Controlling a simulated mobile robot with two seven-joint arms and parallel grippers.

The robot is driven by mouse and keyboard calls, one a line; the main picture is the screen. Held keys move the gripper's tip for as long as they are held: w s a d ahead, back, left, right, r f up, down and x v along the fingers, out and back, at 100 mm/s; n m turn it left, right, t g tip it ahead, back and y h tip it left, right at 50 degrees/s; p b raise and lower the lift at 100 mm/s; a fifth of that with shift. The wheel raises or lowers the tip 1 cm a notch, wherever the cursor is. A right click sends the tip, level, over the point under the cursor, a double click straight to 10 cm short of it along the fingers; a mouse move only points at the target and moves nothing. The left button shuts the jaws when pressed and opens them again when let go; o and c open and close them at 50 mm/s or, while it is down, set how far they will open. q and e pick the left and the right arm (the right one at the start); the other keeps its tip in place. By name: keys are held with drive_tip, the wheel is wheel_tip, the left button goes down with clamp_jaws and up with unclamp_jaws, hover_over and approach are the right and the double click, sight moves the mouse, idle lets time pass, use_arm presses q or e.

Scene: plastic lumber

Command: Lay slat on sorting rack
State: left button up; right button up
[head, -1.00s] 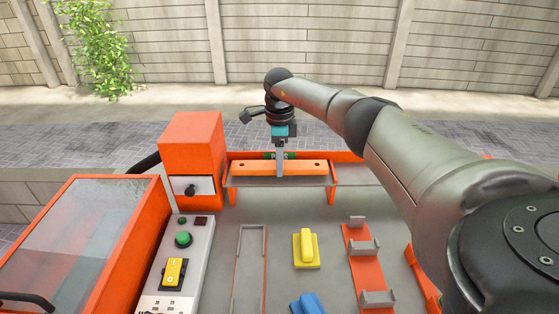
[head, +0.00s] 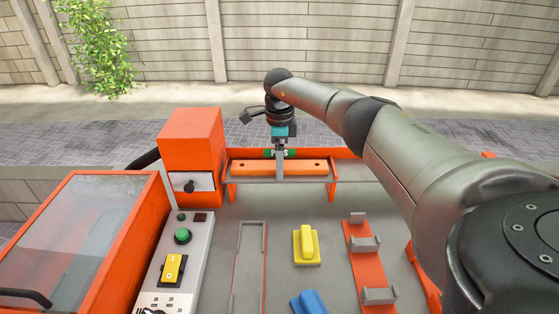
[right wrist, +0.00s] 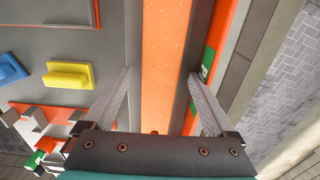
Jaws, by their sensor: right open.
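The orange slat (head: 300,168) lies lengthwise across the grey sorting rack (head: 240,182) at the back of the bench, in front of a green label. In the right wrist view the slat (right wrist: 165,60) runs up the middle between the fingers. My right gripper (head: 279,172) is at the slat's middle, pointing down. In the right wrist view its fingers (right wrist: 160,95) stand apart, one on each side of the slat with gaps. The rear finger is mostly hidden in the head view. My left gripper is out of view.
A yellow block (head: 306,245) and a blue block (head: 309,303) sit mid-bench. An orange strip with grey cradles (head: 365,243) lies to their right. A switch panel (head: 182,260), an orange box (head: 190,140) and a clear-lidded orange case (head: 85,230) stand left.

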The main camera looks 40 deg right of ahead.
wheel_tip(320, 180, up, 15)
drive_tip(key=p, duration=0.1)
drive_tip(key=shift+p, duration=0.4)
drive_tip(key=shift+r, duration=0.1)
idle(0.4)
